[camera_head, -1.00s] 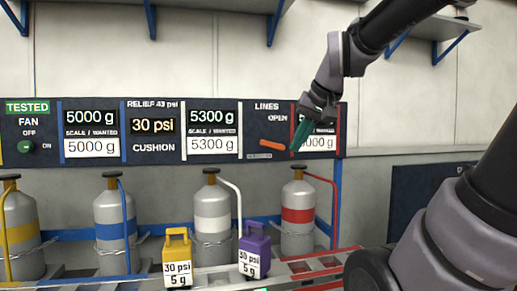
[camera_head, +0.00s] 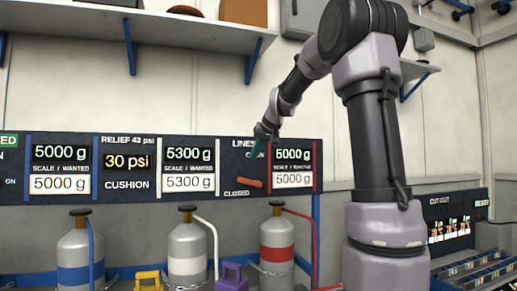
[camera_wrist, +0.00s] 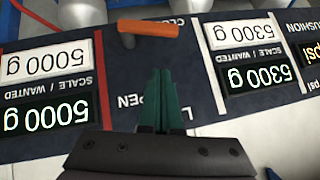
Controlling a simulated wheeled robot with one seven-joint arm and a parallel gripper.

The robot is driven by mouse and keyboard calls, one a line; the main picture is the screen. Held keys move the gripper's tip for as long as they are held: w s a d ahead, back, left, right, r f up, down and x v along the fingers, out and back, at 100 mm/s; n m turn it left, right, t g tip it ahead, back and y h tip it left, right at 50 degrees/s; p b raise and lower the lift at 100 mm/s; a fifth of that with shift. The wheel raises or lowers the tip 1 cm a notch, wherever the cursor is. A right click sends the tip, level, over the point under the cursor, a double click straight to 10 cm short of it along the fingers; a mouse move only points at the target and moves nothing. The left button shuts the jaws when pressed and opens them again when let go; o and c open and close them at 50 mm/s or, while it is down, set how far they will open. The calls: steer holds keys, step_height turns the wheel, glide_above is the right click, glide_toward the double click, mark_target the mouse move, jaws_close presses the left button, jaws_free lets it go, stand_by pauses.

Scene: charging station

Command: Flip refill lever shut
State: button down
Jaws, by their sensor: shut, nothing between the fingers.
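The refill lever is an orange handle (camera_head: 250,183) on the dark LINES panel. It lies nearly level, its left end slightly higher, between the OPEN label above and the CLOSED label below. It also shows in the wrist view (camera_wrist: 150,28), at the top, with a dark pivot at its left end there. My gripper (camera_head: 256,153) has green fingers and is above the lever, in front of the OPEN label. In the wrist view the shut fingertips (camera_wrist: 158,72) are empty and point towards the lever, with a gap between.
Scale displays flank the lever: 5300 g (camera_head: 189,168) to its left and a red-framed 5000 g display (camera_head: 293,166) to its right. Below stand gas cylinders, one with a red band (camera_head: 277,256), with hoses. A shelf (camera_head: 190,28) hangs above. The panel around the lever is clear.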

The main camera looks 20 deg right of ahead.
mark_target(250, 182)
steer(key=shift+w+a+f, duration=0.3)
steer(key=shift+w+f, duration=0.15)
steer(key=shift+f, duration=0.65)
steer(key=shift+w+a+f, duration=0.25)
steer(key=shift+w+f, duration=0.2)
steer(key=shift+f, duration=0.6)
steer(key=shift+w+a+f, duration=0.3)
steer(key=shift+w+f, duration=0.15)
steer(key=shift+f, duration=0.65)
steer(key=shift+a, duration=0.1)
steer(key=shift+a+f, duration=0.6)
steer(key=shift+f, duration=0.3)
steer(key=shift+r, duration=0.1)
